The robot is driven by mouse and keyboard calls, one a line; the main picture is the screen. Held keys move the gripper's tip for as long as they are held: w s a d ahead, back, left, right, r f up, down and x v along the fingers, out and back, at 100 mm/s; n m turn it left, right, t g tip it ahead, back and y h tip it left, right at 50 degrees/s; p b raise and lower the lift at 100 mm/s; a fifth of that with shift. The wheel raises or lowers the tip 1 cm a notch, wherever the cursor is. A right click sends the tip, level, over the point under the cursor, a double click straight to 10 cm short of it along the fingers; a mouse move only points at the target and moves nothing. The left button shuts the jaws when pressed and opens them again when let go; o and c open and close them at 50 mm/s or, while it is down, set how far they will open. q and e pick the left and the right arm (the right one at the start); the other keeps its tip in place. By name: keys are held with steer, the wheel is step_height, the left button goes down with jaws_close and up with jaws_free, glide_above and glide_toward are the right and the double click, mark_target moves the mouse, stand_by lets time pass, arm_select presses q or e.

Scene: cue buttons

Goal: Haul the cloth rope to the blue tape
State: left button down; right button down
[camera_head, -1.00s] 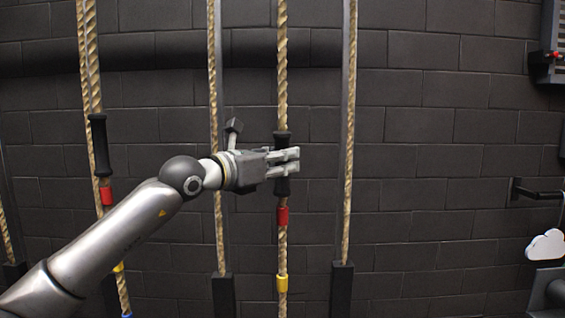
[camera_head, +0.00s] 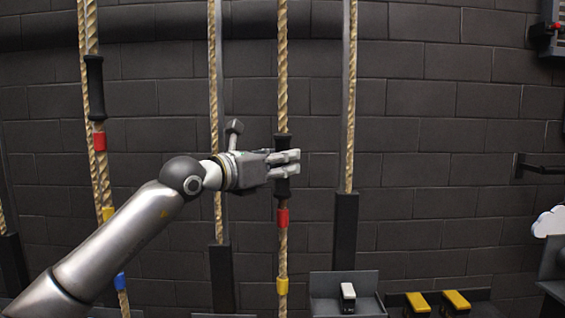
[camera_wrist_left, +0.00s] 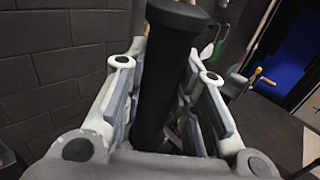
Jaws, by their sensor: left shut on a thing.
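A twisted tan rope (camera_head: 282,60) hangs upright in the middle of the head view. My left gripper (camera_head: 288,162) is shut on the black grip sleeve (camera_head: 282,190) of this rope. In the left wrist view, the sleeve (camera_wrist_left: 165,90) stands between the fingers (camera_wrist_left: 165,105). Below the sleeve, the rope carries red tape (camera_head: 282,217) and, lower, yellow tape (camera_head: 282,286). No blue tape shows on this stretch. A second rope at left has a black sleeve (camera_head: 95,88), red tape (camera_head: 99,141), yellow tape (camera_head: 107,214) and blue tape (camera_head: 120,281). My right gripper is out of view.
Thinner rope lengths (camera_head: 350,90) run into dark upright housings (camera_head: 345,230). A tray with a white-topped block (camera_head: 347,293) and one with yellow blocks (camera_head: 418,302) stand at lower right. A dark brick wall (camera_head: 440,150) is behind.

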arm_select(q)
steer(key=shift+f, duration=0.15)
steer(key=c, duration=1.2)
jaws_free()
steer(key=shift+o, duration=0.2)
steer(key=v, duration=1.2)
